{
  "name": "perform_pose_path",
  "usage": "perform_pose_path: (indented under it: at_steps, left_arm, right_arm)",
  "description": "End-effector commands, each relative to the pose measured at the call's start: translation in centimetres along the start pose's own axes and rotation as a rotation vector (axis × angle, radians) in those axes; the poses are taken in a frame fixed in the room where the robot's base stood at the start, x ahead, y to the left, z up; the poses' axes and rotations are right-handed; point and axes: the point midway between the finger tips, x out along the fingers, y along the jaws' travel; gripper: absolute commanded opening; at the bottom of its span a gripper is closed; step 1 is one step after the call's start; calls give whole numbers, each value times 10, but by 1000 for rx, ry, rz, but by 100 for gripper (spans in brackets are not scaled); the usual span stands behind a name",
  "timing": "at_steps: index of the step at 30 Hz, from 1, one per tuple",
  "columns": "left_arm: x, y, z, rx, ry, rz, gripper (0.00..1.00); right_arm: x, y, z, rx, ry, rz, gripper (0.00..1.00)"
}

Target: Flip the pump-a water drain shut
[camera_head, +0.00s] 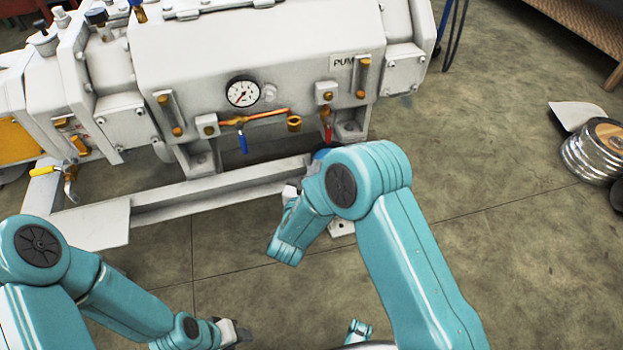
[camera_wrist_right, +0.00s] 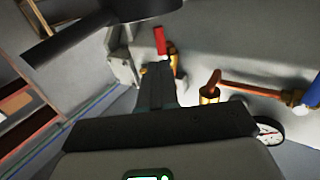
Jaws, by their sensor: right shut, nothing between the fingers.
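A small drain valve with a red lever (camera_head: 328,132) hangs on the white pump housing (camera_head: 265,50), under a partly hidden label starting "PUM". Its lever points down in the head view. In the wrist view the red lever (camera_wrist_right: 160,41) sits on a brass fitting. My right gripper (camera_wrist_right: 157,72) is shut and empty, its fingertips close to that valve; I cannot tell whether they touch. In the head view my right arm mostly hides this gripper. My left gripper (camera_head: 240,335) is low in the head view, away from the pump; its jaw opening is unclear.
A blue-lever valve (camera_head: 243,143) on copper pipe and a pressure gauge (camera_head: 242,92) are left of the red lever. A yellow-handled valve (camera_head: 46,171) is far left. The pump's base rail (camera_head: 215,190) runs below. Open floor (camera_head: 500,200) lies to the right.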

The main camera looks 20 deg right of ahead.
Motion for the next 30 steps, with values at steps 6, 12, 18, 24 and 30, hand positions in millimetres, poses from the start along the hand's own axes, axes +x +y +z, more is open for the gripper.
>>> perform_pose_path:
  at_steps: [6,12,18,24,30]
  left_arm:
    - [11,-6,-3,-7,6,-1,43]
    - [17,-9,-5,-12,11,-1,43]
    - [18,-10,-6,-14,14,-2,43]
    - [17,-10,-6,-14,14,-2,43]
    - [18,-10,-6,-14,14,-2,43]
  right_arm:
    - [47,1,2,2,2,4,0]
    - [75,0,1,2,1,1,0]
    - [84,0,0,0,0,0,0]
    - [84,0,0,0,0,-1,0]
    - [84,0,0,0,0,-1,0]
